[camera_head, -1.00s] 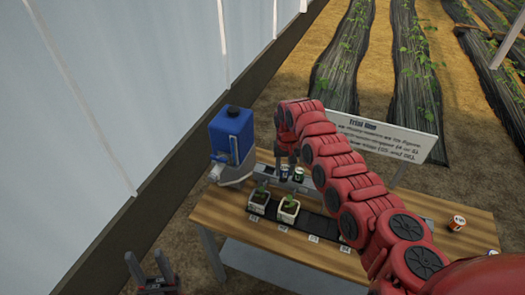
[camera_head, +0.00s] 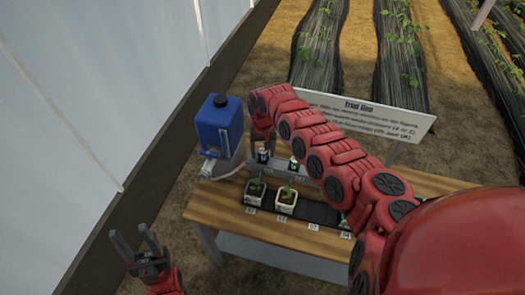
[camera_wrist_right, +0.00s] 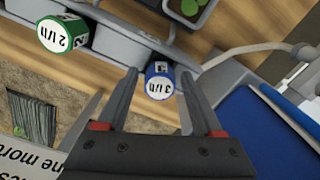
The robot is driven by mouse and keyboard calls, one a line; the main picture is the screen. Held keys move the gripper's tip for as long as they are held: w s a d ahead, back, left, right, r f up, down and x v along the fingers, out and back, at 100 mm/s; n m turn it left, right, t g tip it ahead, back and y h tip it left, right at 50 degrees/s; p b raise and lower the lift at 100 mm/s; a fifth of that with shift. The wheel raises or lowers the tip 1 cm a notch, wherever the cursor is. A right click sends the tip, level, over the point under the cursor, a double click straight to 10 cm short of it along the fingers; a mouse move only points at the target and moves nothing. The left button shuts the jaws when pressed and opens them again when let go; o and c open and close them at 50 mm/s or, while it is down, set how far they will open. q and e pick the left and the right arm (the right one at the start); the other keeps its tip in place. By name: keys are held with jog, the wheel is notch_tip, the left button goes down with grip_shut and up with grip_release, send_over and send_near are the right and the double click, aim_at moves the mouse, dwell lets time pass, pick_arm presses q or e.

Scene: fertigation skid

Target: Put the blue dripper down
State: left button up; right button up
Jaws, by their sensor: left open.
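The blue dripper (camera_head: 263,156) stands at the left end of the grey rack on the bench. In the right wrist view its white top (camera_wrist_right: 159,87) shows between the two fingertips of my right gripper (camera_wrist_right: 159,80), with a small gap on each side. That gripper looks open around it. In the head view my right gripper (camera_head: 262,137) is just above the dripper, partly hidden by its own arm. A green dripper (camera_head: 293,164) stands to the right in the same rack. My left gripper (camera_head: 138,246) is open and empty, off the bench's left side.
A blue tank (camera_head: 219,128) stands at the bench's left end, close to my right gripper. Potted seedlings (camera_head: 286,198) stand in front of the rack. A sign (camera_head: 365,117) stands behind the bench. The wooden front strip (camera_head: 225,212) is clear.

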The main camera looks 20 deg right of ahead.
aim_at(263, 152)
jog(key=shift+s, duration=0.1)
jog(key=shift+d, duration=0.1)
jog(key=shift+r, duration=0.3)
notch_tip(263, 152, up, 11)
jog(key=b, duration=0.5)
jog(key=shift+r, duration=0.2)
